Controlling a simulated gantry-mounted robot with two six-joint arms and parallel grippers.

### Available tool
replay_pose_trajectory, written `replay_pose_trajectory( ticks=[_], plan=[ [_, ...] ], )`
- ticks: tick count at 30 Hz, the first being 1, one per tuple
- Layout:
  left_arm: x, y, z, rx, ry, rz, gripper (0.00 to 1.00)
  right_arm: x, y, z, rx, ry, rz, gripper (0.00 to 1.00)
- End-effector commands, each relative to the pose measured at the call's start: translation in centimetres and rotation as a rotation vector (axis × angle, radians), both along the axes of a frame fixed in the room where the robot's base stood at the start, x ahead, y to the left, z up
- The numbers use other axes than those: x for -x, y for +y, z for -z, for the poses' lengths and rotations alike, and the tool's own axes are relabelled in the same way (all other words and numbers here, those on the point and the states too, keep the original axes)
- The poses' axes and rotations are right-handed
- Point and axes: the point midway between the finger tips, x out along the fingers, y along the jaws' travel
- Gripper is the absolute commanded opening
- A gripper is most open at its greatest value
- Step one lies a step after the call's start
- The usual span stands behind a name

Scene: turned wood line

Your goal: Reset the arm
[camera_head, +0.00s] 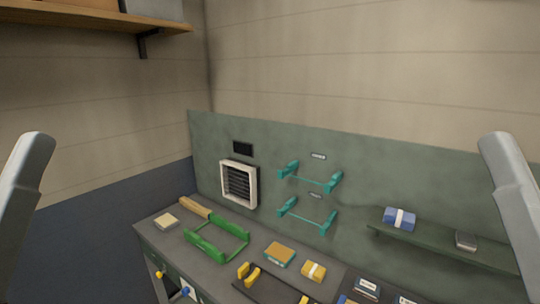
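Pale grey links of my two arms stand at the left and right edges of the head view, raised in front of the walls. Neither gripper shows, so I cannot see their fingers or whether they hold anything. No arm part in view touches the workbench (168,246) or the things on it.
The bench holds a green cradle (217,240), a wooden piece (195,207) and small blocks. A yellow-ended holder (270,284) is at the front. Teal brackets (310,179) and a white-framed vent (239,183) are on the green panel. A shelf (445,248) juts out at right.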

Motion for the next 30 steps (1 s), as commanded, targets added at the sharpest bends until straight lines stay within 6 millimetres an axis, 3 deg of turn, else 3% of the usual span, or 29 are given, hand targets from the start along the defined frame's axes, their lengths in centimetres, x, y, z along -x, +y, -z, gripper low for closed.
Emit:
replay_pose_trajectory(
  ticks=[1, 6, 9, 14, 30],
  plan=[
    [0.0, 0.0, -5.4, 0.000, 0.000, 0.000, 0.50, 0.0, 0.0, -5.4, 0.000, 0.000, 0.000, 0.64],
    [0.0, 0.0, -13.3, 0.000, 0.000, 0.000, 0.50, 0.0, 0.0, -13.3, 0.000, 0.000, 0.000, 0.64],
    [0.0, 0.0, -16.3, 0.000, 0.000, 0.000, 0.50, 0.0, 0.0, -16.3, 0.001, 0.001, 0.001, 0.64],
    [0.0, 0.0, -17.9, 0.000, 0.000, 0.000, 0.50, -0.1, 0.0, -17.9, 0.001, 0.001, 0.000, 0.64],
    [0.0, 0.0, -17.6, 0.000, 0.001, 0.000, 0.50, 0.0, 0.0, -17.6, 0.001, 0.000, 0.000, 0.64]
  ],
)
